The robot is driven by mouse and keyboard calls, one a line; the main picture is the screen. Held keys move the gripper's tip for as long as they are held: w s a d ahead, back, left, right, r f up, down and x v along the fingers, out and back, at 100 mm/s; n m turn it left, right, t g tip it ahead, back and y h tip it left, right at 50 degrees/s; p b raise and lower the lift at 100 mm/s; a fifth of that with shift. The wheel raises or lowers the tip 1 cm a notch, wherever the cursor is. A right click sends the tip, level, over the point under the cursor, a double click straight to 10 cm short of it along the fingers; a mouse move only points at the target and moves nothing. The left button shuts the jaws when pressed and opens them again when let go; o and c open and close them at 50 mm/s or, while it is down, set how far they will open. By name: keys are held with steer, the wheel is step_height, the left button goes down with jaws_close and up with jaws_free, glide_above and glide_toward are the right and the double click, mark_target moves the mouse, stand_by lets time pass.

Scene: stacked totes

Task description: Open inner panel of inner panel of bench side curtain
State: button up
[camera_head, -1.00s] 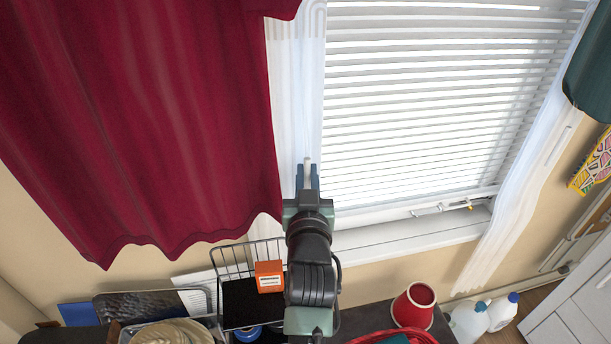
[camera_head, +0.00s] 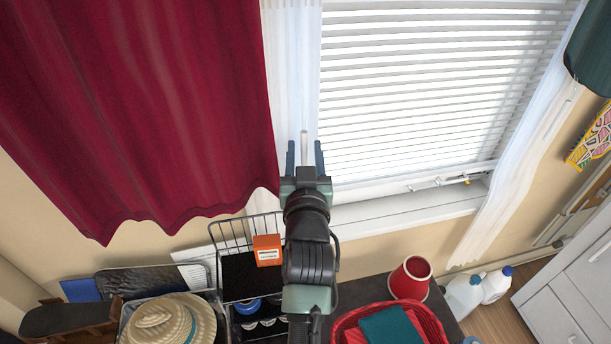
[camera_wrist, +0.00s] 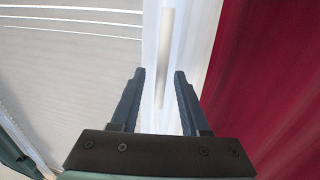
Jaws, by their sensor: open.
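The inner panel, a sheer white curtain (camera_head: 292,90), hangs between the red outer curtain (camera_head: 170,110) and the window blinds. A thin pale wand (camera_head: 304,146) hangs in front of its lower part. My gripper (camera_head: 305,148) is open, with the wand showing between its fingers. In the wrist view, the open fingers (camera_wrist: 160,85) stand on either side of the white wand (camera_wrist: 164,55), apart from it. The sheer panel (camera_wrist: 195,45) is behind it, with the red curtain (camera_wrist: 270,80) to the right.
White blinds (camera_head: 430,90) cover the window above a white sill (camera_head: 410,210). Another sheer panel (camera_head: 515,185) hangs right.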

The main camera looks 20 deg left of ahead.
steer(key=b+v, duration=0.2)
steer(key=v, duration=1)
steer(key=d+r+m+t+h+p, duration=0.1)
steer(key=d+r+t+p, duration=0.2)
steer(key=r, duration=1.1)
steer(key=d+r+t+h+p, duration=0.1)
steer(key=d+r+t+p, duration=0.3)
steer(key=r, duration=1.1)
steer(key=s+d+r+m+t+h, duration=0.1)
steer(key=s+d+r+t+h, duration=0.1)
steer(key=r, duration=0.7)
steer(key=s+d+r+m+t+h, duration=0.1)
steer(key=s+d+r+m+h, duration=0.1)
steer(key=s+d+r, duration=0.3)
step_height(320, 180, up, 4)
steer(key=shift+s+r+m+t+h+p, duration=0.1)
steer(key=shift+s+m+t+h+p, duration=0.3)
steer(key=shift+s, duration=0.6)
